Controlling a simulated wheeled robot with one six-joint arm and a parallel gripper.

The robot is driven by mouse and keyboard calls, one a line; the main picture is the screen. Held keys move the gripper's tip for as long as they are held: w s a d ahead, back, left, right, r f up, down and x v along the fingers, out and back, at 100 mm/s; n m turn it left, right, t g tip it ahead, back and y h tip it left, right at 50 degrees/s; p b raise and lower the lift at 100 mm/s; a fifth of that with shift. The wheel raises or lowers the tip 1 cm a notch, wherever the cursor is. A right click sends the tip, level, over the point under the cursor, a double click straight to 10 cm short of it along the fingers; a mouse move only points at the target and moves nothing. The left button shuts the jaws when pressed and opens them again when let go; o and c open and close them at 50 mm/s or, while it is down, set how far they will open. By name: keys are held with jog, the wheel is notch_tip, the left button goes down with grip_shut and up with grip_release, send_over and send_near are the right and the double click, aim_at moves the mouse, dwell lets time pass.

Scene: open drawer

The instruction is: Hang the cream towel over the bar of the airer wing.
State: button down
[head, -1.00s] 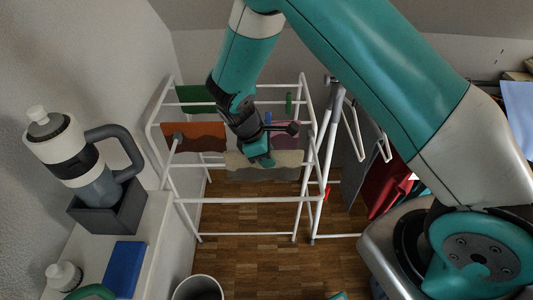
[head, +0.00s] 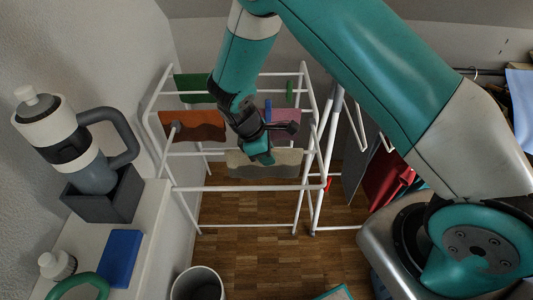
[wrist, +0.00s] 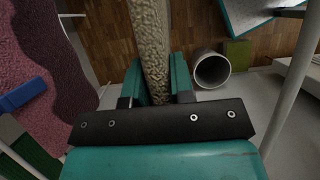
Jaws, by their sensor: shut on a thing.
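The cream towel (head: 270,171) hangs as a wide sheet from my gripper (head: 260,158), inside the outline of the white airer (head: 250,188) in the head view. My gripper is shut on its upper edge. In the wrist view the towel (wrist: 150,45) is a narrow, edge-on strip between the two teal fingers (wrist: 158,82). In the head view its lower edge shows just above the airer's front bar, with a small gap in the picture. I cannot tell the real distance between towel and bar.
An orange cloth (head: 192,126), a green cloth (head: 193,86) and a pink cloth (head: 286,122) hang on the airer; a blue peg (wrist: 22,95) is on the pink one. A shelf with a large bottle (head: 70,145) stands left. A bin (head: 198,284) stands on the floor in front.

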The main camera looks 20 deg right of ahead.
jog(key=c, duration=0.9)
grip_release()
jog(key=a+r+m+y+b, duration=0.1)
jog(key=a+r, duration=0.1)
jog(key=r, duration=0.8)
jog(key=a+r+y+b, duration=0.1)
jog(key=a+r, duration=0.2)
jog(key=r, duration=0.8)
jog(key=s+r+m+t+y, duration=0.1)
jog(key=s+r+m+y, duration=0.1)
jog(key=s, duration=0.9)
jog(key=s+r+m+y, duration=0.3)
jog(key=s+r+y, duration=0.1)
jog(key=s, duration=0.6)
jog(key=shift+s+a+r+t, duration=0.3)
jog(key=shift+s+r+t, duration=0.1)
